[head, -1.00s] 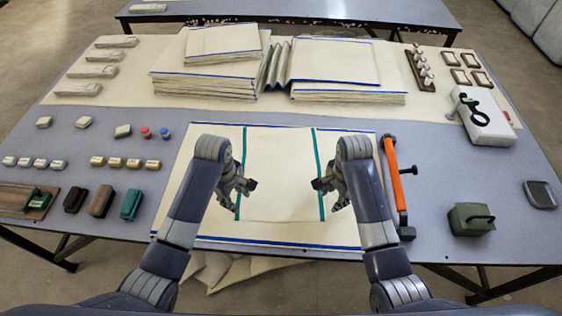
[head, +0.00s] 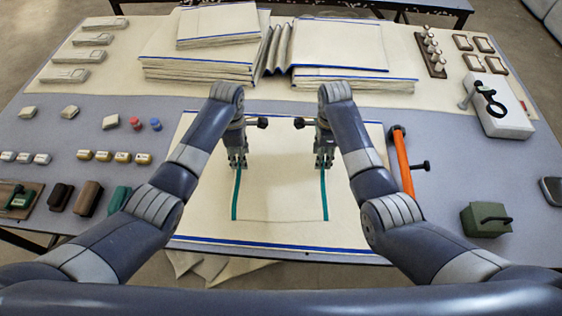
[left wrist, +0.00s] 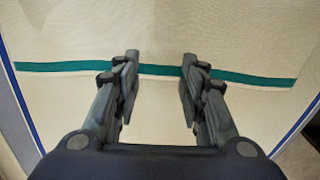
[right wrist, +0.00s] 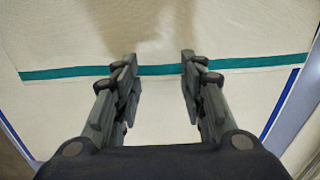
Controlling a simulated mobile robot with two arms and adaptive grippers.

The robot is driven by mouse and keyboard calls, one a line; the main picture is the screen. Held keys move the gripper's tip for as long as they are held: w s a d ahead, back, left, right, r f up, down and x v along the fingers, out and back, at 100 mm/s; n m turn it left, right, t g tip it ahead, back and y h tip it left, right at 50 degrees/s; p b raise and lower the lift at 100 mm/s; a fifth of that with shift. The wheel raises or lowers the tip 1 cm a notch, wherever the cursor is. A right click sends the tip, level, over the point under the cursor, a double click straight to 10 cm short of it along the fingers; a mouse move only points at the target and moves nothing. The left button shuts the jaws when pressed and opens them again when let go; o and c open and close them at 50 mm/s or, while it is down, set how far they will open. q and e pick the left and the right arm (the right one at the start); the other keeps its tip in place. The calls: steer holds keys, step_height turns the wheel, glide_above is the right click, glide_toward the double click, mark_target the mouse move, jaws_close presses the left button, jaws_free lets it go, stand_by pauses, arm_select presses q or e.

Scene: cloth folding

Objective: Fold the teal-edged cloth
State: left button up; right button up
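The teal-edged cloth (head: 280,190) lies flat on a larger cream cloth with blue edges (head: 270,242). Its left teal edge (head: 236,195) and right teal edge (head: 325,195) run from front to back. My left gripper (head: 238,165) points down over the left teal edge. In the left wrist view its fingers (left wrist: 160,85) are apart, with the teal strip crossing between them. My right gripper (head: 324,165) points down over the right teal edge. In the right wrist view its fingers (right wrist: 160,85) are apart too, across the teal strip. The far part of the cloth is partly hidden by my arms.
Stacks of folded cloth (head: 200,60) and (head: 350,75) more stacked cloth stand at the back. An orange-handled tool (head: 402,160) lies close right of the cloth. A green box (head: 486,219) is at right. Small blocks and bottles fill the left side.

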arm_select(q)
steer(key=shift+f, duration=0.55)
arm_select(e)
steer(key=shift+f, duration=0.6)
arm_select(q)
steer(key=shift+f, duration=0.15)
arm_select(e)
steer(key=shift+f, duration=0.15)
arm_select(q)
steer(key=shift+s, duration=0.1)
steer(key=c, duration=0.6)
arm_select(e)
steer(key=shift+s, duration=0.1)
steer(key=c, duration=0.6)
arm_select(q)
steer(key=shift+f, duration=0.1)
jaws_close()
arm_select(e)
steer(key=shift+f, duration=0.1)
jaws_close()
